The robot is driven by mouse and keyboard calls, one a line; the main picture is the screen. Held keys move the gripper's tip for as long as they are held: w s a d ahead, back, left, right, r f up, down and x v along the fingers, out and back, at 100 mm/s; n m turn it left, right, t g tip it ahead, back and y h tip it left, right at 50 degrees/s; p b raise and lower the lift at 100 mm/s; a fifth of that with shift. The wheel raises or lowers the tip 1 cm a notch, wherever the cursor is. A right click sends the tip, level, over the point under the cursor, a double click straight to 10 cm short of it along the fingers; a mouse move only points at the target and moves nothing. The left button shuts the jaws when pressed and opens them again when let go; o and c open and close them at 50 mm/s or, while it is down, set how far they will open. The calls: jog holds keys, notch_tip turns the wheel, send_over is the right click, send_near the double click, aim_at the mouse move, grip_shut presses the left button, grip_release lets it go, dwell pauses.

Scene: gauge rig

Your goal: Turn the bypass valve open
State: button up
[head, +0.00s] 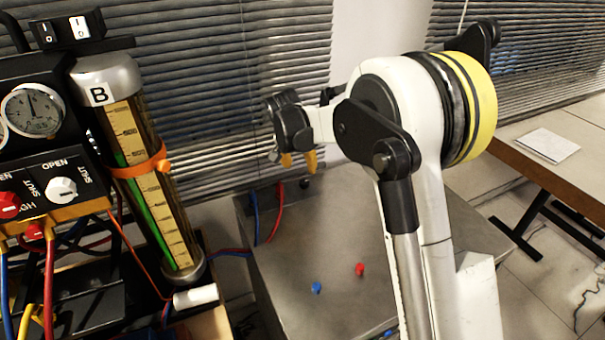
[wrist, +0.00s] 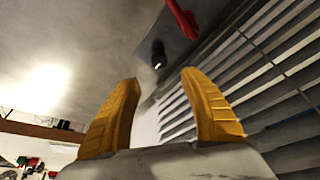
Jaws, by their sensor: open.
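A gauge rig at the left of the head view has a black panel with a white knob (head: 62,190) and a red knob (head: 9,205), each with OPEN and SHUT lettering around it. A smaller red knob (head: 34,231) sits lower. I cannot read the word bypass on any of them. My gripper (head: 299,162) is well to the right of the panel, above the grey surface, with its yellow fingertips pointing down. In the wrist view, the fingers (wrist: 162,103) are apart with nothing between them. No panel knob is clearly visible there.
A tilted column marked B (head: 125,130) stands between the panel and my gripper. A round gauge (head: 33,111) is above the knobs. Blue and red caps (head: 316,287) lie on the grey surface (head: 290,320). Hoses hang below the panel. Blinds are behind.

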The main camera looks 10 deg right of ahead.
aim_at(304, 182)
jog(key=b+x, duration=0.3)
jog(key=x, duration=0.7)
jog(key=shift+f+b, duration=0.2)
jog(key=shift+b, duration=0.2)
grip_shut()
